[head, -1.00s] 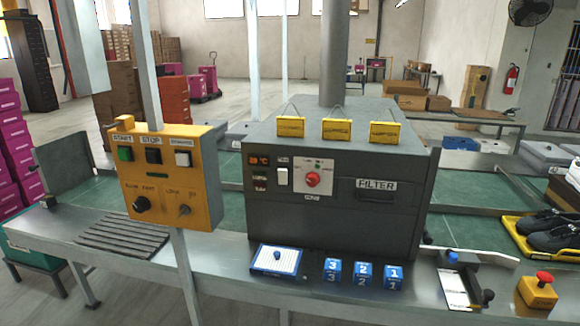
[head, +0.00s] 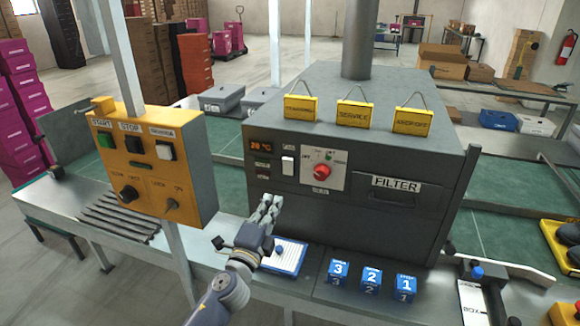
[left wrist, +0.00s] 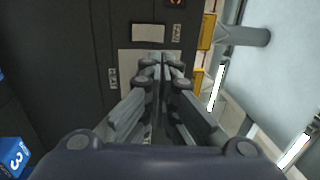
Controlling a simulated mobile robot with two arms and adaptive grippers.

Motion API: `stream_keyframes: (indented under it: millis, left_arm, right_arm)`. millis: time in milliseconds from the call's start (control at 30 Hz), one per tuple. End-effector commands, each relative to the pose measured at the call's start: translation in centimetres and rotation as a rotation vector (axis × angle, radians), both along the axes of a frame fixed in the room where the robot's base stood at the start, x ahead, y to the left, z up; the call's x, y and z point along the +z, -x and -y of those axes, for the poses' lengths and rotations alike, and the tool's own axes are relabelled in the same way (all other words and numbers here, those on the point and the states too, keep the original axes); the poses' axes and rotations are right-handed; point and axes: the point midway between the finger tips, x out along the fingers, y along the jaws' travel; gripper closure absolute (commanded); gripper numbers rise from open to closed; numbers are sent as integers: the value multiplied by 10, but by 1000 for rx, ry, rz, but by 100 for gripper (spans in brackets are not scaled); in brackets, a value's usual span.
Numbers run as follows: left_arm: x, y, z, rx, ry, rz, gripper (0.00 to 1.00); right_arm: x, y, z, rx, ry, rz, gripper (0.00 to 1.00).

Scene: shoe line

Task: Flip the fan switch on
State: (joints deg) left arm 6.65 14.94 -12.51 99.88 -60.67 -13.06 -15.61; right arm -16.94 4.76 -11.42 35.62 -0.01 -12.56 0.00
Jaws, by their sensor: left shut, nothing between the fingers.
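The white rocker switch (head: 288,165) sits on the front of the dark grey box (head: 330,210), between the orange display and the panel with a red knob. My right gripper is not in view.
The red knob (head: 321,172) is close right of the switch. A yellow control box (head: 150,165) on a post stands to the left. A blue-and-white tray (head: 290,256) and numbered blue blocks (head: 371,281) lie on the ledge below.

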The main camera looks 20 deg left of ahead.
Motion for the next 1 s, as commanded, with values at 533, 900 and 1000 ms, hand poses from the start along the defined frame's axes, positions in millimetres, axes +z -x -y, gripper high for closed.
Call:
stream_keyframes:
  millis: [533,900,1000]
  left_arm:
    - [9,-44,1,2,2,0,100]
    - [17,-106,3,1,4,0,100]
    - [18,-119,4,0,4,-1,100]
  right_arm:
    - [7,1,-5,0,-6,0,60]
    - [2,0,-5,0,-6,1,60]
    - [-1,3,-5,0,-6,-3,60]
